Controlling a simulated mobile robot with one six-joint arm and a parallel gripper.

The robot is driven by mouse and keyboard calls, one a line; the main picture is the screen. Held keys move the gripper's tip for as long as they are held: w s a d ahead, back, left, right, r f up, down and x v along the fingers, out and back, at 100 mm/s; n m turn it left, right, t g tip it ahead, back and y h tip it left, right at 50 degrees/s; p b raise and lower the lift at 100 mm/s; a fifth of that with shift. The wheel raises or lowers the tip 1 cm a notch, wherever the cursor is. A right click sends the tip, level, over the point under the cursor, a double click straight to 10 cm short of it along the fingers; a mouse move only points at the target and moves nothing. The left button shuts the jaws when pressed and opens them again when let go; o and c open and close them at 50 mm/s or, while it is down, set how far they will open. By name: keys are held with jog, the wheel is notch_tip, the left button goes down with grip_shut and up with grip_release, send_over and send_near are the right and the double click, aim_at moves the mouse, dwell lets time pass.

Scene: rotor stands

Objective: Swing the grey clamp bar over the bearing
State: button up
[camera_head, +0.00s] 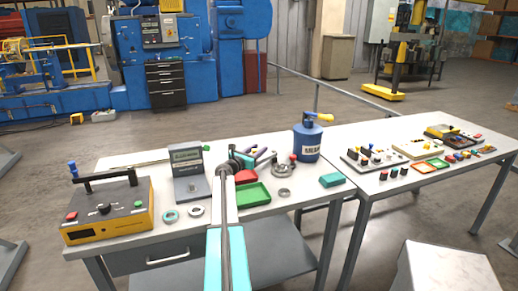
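A small round grey metal fixture (283,168) with a red knob stands near the back of the left table, right of my arm. It may be the bearing with its clamp bar, but it is too small to tell the bar's position. Another dark bar (104,175) with a blue knob lies across the top of a yellow-and-grey box (108,210) at the table's left end. My arm reaches from the bottom centre over the table. My gripper (250,160) is at its far end, left of the round fixture and apart from it; its fingers are not clear.
A green tray (253,194) lies beside my arm, with loose rings (284,193) nearby. A grey display stand (188,175) is left of my arm. A blue canister (307,145) stands behind right. A second table (420,170) with several devices adjoins on the right.

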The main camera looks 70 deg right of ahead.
jog(key=shift+s+d, duration=0.15)
jog(key=shift+d, duration=0.3)
